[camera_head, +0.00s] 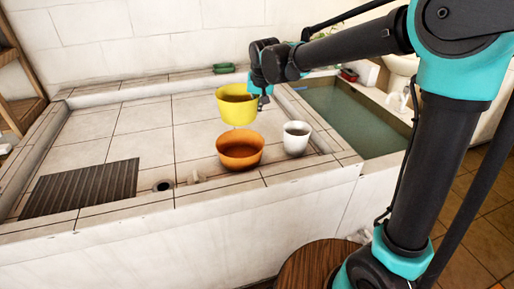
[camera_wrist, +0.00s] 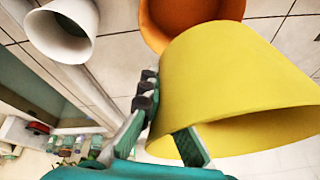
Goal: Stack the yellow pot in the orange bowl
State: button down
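The yellow pot (camera_head: 237,108) is held upright in the air by my gripper (camera_head: 263,103), which is at its right side. In the wrist view the pot (camera_wrist: 235,80) fills the right half. My gripper (camera_wrist: 166,118) is shut on its wall, with one finger outside and the other going in at the rim, its tip hidden. The orange bowl (camera_head: 240,152) stands on the tiled counter. In the head view it shows just below the pot, with a small gap between them. In the wrist view the bowl (camera_wrist: 160,30) is partly hidden behind the pot.
A white cup (camera_head: 296,141) stands close to the right of the bowl. A water-filled basin (camera_head: 350,115) lies further right. A dark slatted grate (camera_head: 82,188) and a drain hole (camera_head: 163,185) are at the left front. Green items (camera_head: 223,68) lie at the back. The counter's left middle is clear.

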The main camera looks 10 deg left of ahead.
notch_tip(320, 180, down, 16)
jog(key=shift+f, duration=0.1)
dwell(0.4)
jog(key=shift+f, duration=0.55)
jog(key=c, duration=2)
grip_release()
jog(key=shift+r, duration=0.6)
jog(key=v, duration=1.2)
